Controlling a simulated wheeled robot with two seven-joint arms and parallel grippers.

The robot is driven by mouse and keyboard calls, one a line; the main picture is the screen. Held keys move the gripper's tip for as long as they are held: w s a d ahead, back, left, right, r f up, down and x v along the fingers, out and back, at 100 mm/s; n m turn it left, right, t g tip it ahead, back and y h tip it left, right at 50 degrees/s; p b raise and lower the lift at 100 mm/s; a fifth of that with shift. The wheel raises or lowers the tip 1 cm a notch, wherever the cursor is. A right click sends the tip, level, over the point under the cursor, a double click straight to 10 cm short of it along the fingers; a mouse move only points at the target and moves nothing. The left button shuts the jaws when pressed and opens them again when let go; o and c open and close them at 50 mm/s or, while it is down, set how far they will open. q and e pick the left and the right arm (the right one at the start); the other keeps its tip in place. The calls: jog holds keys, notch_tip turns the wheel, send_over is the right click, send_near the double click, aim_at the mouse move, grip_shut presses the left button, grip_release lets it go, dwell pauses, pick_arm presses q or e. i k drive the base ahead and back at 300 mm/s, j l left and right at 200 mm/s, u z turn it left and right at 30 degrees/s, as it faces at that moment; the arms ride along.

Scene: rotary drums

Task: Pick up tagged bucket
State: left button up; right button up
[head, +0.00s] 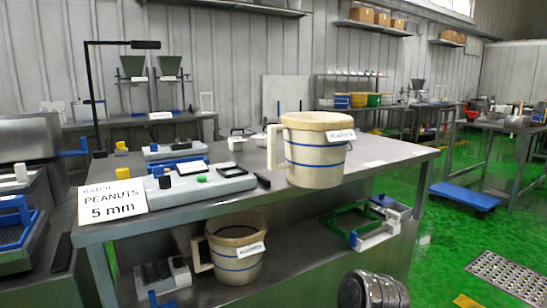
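A cream bucket (317,152) with blue bands and a side handle on its left stands upright on the steel table (385,153). It carries a white tag (340,135) that seems to read PEANUTS. A second similar bucket (232,262) with a white tag (251,249) stands on the shelf below; that tag's text is too small to read. A sign (113,200) at the table's front left reads BATCH PEANUTS 5 mm. Neither gripper is in view.
A grey scale-like device (205,187) and a black-handled item lie left of the upper bucket. A green frame (352,222) sits on the lower shelf. A dark ribbed cylinder (371,291) shows at the bottom edge. Green floor (440,250) is open at right, with a blue trolley (464,196).

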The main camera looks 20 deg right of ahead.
aim_at(316, 142)
jog(key=l+u, duration=0.5)
jog(key=l, duration=0.55)
jog(key=l+u, duration=0.45)
jog(key=l, duration=0.65)
